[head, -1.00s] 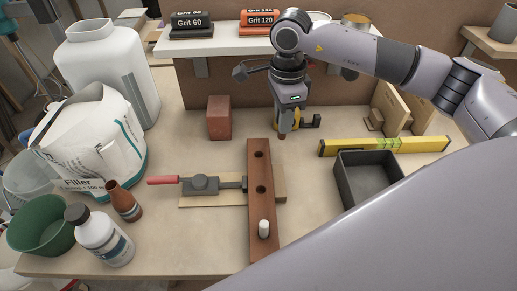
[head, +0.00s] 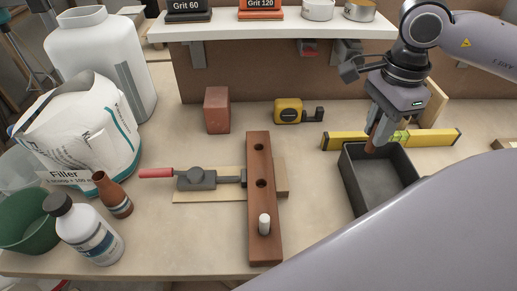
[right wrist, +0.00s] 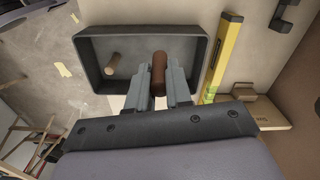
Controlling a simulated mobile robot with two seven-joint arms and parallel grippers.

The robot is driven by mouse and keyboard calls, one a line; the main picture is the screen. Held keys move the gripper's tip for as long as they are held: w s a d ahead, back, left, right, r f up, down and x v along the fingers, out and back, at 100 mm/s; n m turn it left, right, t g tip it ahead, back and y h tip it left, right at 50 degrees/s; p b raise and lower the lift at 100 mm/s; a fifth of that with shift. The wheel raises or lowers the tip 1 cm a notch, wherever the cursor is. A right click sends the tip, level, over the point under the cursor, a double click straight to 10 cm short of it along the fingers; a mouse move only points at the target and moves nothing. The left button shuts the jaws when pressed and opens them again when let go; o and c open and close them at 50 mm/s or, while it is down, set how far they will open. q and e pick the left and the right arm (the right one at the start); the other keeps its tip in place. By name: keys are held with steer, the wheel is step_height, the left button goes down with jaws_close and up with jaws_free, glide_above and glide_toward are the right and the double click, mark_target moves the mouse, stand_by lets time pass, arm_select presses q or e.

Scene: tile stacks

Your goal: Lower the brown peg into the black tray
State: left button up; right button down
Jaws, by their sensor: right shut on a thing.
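My right gripper (head: 378,133) is shut on the brown peg (head: 370,145), which points down from the fingertips. In the head view the peg's lower end overlaps the back part of the black tray (head: 352,187). In the right wrist view the brown peg (right wrist: 159,68) shows between the fingers (right wrist: 159,82), over the tray (right wrist: 92,42). From these views I cannot tell its exact height above the tray floor. A pale wooden peg (right wrist: 112,64) is inside the tray. My left gripper is not in view.
A yellow level (head: 345,141) lies just behind the tray. A brown holed board (head: 262,200) with a white peg (head: 264,223) lies to the left. A tape measure (head: 289,110) and a reddish block (head: 217,110) stand further back. Bare table separates board and tray.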

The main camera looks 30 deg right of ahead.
steer(key=s+d+f+b, duration=0.2)
steer(key=s+d+b, duration=0.2)
steer(key=s+b, duration=0.2)
steer(key=shift+d+f+b, duration=0.15)
steer(key=shift+f+b, duration=0.1)
steer(key=shift+b, duration=0.05)
stand_by(0.6)
steer(key=shift+f, duration=0.15)
step_height(320, 180, down, 6)
steer(key=b, duration=0.7)
stand_by(0.4)
